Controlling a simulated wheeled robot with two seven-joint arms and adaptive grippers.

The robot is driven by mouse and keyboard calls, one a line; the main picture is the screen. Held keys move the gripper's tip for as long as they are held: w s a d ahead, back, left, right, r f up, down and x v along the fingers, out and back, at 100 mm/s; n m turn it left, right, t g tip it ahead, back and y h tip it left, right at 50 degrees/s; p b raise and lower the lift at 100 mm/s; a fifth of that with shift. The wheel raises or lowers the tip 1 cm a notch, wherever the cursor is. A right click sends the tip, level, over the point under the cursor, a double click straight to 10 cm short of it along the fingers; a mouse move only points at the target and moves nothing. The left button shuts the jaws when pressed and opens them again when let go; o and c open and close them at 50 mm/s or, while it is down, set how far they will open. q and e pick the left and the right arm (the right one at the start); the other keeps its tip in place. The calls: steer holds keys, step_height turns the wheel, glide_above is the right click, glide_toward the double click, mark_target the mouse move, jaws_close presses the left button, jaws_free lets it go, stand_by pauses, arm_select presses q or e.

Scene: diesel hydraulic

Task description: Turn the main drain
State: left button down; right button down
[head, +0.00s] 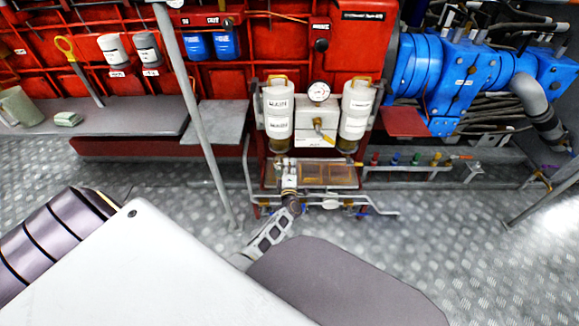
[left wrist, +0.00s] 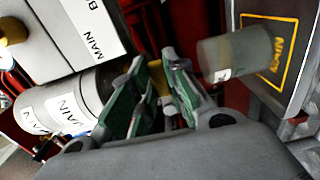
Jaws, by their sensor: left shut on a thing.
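My left gripper (head: 288,166) reaches up to the filter unit, just below the left of two white filter canisters (head: 278,112). In the left wrist view my left gripper (left wrist: 160,92) has its green-padded fingers close together, shut on a small yellowish part, which I take to be the main drain (left wrist: 157,76). The fingers hide most of it, so its turn angle cannot be told. A canister labelled MAIN (left wrist: 72,108) lies to the left of the fingers. The drain itself cannot be made out in the head view. My right gripper is not in view.
The right canister (head: 356,112), a pressure gauge (head: 319,92) and a brass-handled valve (head: 322,130) are close by. Pipes run below the unit. A clear cup (left wrist: 228,58) stands right of the fingers. A grey post (head: 198,115) rises at left.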

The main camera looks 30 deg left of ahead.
arm_select(q)
steer(key=shift+f, duration=0.1)
steer(key=c, duration=1.4)
jaws_free()
